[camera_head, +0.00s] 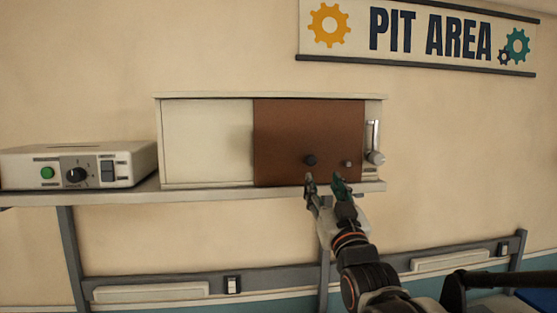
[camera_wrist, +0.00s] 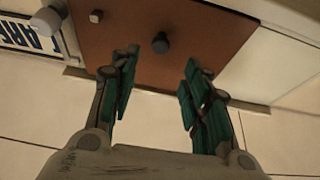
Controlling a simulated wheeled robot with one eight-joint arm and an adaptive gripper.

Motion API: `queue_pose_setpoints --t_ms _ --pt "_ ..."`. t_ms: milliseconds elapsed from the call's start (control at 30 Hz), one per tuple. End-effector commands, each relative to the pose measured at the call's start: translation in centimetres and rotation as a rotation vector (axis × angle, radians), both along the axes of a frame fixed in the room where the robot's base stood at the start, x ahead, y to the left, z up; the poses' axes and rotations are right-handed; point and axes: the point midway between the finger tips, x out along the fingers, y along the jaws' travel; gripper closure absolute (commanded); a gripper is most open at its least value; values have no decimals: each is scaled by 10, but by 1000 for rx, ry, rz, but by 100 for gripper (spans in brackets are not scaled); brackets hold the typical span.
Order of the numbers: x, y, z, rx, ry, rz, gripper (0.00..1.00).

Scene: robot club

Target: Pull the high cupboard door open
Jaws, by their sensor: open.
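The high cupboard (camera_head: 208,140) is a cream box on a wall shelf. Its brown door (camera_head: 305,125) covers the middle and right of the front and looks flat against it; it also shows in the wrist view (camera_wrist: 200,35). A dark round knob (camera_head: 310,160) sits low on the door. My gripper (camera_head: 323,181) is open and empty, just below the knob in the head view. In the wrist view the knob (camera_wrist: 160,42) lies ahead, between the lines of the two green-padded fingers (camera_wrist: 160,68), with no visible contact.
A small light square piece (camera_head: 348,163) is on the door, right of the knob. A pale lever-like fitting (camera_head: 375,140) stands right of the door. A control box (camera_head: 80,165) sits left on the shelf (camera_head: 240,194). A PIT AREA sign (camera_head: 420,35) hangs above.

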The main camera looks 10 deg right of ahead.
Motion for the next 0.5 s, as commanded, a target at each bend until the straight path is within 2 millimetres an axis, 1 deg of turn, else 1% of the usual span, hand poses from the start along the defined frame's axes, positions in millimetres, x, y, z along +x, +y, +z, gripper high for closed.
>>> queue_pose_setpoints --t_ms 33,300,500 --pt "10 0 6 0 0 0 57" --pt "58 0 26 0 1 0 57" --pt "83 0 36 0 1 0 57"
